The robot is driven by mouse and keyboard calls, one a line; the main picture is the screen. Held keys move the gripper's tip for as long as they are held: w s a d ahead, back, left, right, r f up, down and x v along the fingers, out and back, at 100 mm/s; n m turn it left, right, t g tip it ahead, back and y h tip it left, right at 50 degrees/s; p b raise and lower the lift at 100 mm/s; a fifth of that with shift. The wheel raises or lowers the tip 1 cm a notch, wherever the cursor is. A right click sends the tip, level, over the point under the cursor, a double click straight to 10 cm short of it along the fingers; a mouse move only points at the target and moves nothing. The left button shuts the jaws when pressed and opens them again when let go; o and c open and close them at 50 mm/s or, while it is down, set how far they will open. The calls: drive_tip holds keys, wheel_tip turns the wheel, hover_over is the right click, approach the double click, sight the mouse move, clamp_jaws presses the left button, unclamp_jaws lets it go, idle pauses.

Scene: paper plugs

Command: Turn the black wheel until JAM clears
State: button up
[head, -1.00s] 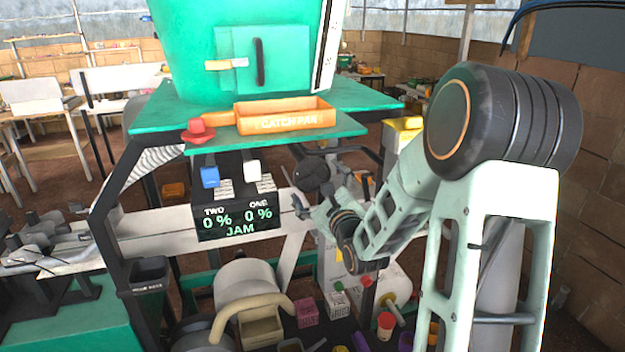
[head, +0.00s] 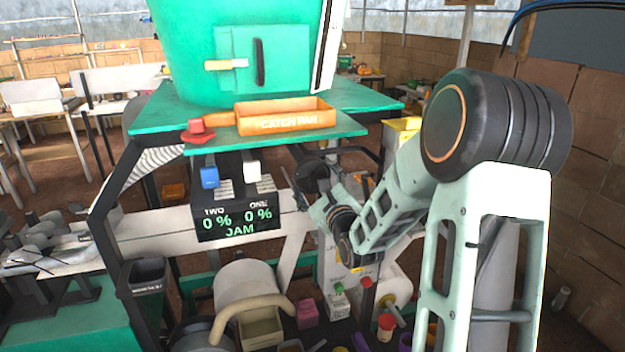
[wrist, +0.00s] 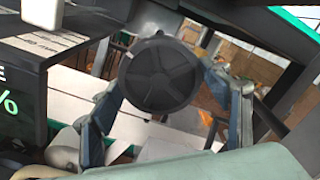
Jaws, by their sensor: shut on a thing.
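The black wheel (wrist: 158,76) is a round spoked disc on the machine's right side. In the head view the wheel (head: 313,172) is partly hidden beside the frame. My gripper (wrist: 164,84) has one finger on each side of the wheel in the wrist view and is shut on it. In the head view my gripper (head: 318,203) is small and partly hidden by my wrist. The black display (head: 238,220) reads TWO 0 %, ONE 0 % and JAM in green.
A blue lever (head: 209,177) and a white lever (head: 252,170) hang over the display. Dark frame bars pass close to the wheel.

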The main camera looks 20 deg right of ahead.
drive_tip(key=shift+c, duration=0.4)
drive_tip(key=shift+f+n+b, duration=0.15)
drive_tip(key=shift+n+b, duration=0.45)
drive_tip(key=n+b, duration=0.4)
drive_tip(key=n, duration=0.1)
drive_tip(key=n+b, duration=0.5)
drive_tip(key=n, duration=0.1)
drive_tip(key=n+b, duration=0.6)
drive_tip(key=shift+n, duration=0.4)
drive_tip(key=n+b, duration=0.3)
drive_tip(key=n, duration=0.1)
drive_tip(key=shift+n+b, duration=0.95)
drive_tip(key=shift+n, duration=0.25)
